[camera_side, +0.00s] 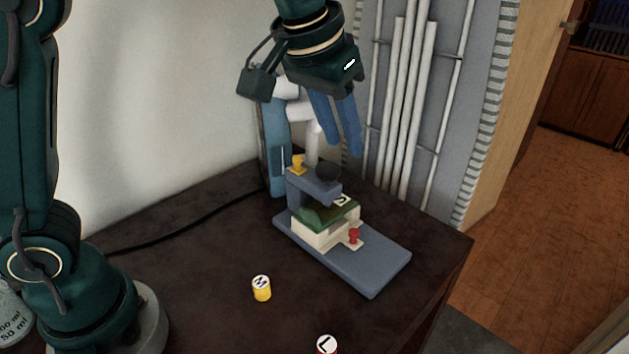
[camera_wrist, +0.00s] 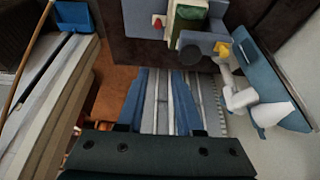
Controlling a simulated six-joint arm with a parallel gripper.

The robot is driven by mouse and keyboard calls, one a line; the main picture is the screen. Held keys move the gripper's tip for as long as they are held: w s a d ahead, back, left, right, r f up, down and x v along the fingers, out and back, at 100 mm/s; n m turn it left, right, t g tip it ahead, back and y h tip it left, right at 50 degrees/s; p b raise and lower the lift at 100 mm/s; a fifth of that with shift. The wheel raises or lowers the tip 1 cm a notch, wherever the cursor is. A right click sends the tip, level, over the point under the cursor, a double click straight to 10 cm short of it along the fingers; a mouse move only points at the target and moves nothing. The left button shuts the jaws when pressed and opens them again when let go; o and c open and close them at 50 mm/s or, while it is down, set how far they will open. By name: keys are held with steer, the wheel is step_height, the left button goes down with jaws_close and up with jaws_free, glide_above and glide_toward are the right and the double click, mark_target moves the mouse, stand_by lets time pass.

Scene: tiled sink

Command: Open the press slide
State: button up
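The press has a blue-grey base plate (camera_side: 375,268), and a blue-grey overhanging arm (camera_side: 312,187) with a dark round knob (camera_side: 328,172) and a yellow knob (camera_side: 298,164). A cream slide (camera_side: 309,233) with a red knob (camera_side: 354,236) sits on the base, with a green part (camera_side: 322,216) above it, partly beneath the arm. In the wrist view the red knob (camera_wrist: 157,21) and green part (camera_wrist: 187,25) show at the top. My gripper (camera_side: 346,143) is above the press, apart from it, with two blue fingers spread and nothing between them; they also show in the wrist view (camera_wrist: 162,75).
The press stands near the right edge of a dark table (camera_side: 200,270). A yellow cylinder (camera_side: 262,289) and a red, white-topped one (camera_side: 327,345) stand in front. A blue and white device (camera_side: 277,150) is close behind the press. Vertical pipes (camera_side: 405,110) line the wall.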

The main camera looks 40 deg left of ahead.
steer(key=w+d+f, duration=0.1)
glide_above(356, 231)
steer(key=s, duration=0.3)
step_height(356, 231, down, 12)
steer(key=shift+w+a+f, duration=0.1)
steer(key=shift+w, duration=0.05)
steer(key=shift+x, duration=2.55)
jaws_close()
